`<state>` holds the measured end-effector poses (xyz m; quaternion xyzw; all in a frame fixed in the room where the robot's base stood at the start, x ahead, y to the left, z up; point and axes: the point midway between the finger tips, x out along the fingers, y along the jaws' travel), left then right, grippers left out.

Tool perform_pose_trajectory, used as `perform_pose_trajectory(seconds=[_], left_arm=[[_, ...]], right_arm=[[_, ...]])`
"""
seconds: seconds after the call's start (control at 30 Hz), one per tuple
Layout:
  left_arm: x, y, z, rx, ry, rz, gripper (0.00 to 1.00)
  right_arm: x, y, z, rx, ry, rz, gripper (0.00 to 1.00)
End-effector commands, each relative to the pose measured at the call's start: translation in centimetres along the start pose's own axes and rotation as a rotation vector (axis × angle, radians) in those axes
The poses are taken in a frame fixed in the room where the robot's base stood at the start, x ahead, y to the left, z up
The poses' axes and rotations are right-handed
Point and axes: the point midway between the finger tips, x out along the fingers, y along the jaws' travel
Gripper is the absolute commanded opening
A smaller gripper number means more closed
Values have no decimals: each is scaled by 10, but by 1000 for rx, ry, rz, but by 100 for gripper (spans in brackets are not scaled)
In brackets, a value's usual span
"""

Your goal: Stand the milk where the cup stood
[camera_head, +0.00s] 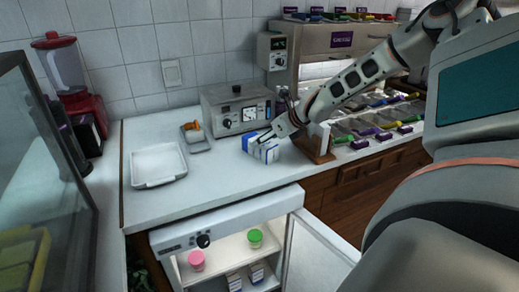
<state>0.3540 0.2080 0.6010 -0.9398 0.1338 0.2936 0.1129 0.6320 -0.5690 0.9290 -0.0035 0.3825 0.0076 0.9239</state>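A blue and white carton (268,155), which looks like the milk, is on or just above the white counter, in front of the grey machine with a dial. My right gripper (264,139) reaches in from the right and is at the top of this carton, its fingers overlapping it. I cannot tell whether they are closed on it. A pink-topped container (196,260) and a green-topped container (255,238) stand on the shelf of the open fridge. No plain cup can be made out for certain. My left gripper is not in view.
A wooden stand (316,148) is right of the carton. The fridge door (312,262) is open below. The counter's front middle is clear.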

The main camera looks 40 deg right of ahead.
Motion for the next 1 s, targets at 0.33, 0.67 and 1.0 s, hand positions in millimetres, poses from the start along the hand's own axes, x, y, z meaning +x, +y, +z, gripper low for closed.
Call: perform_pose_trajectory(seconds=[0.33, 0.67, 1.0], left_arm=[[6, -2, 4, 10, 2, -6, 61], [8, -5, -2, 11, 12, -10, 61], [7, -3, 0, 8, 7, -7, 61]], right_arm=[[40, 3, 0, 1, 3, 0, 61], [39, 3, 2, 1, 1, 0, 40], [39, 3, 4, 0, -2, 0, 0]])
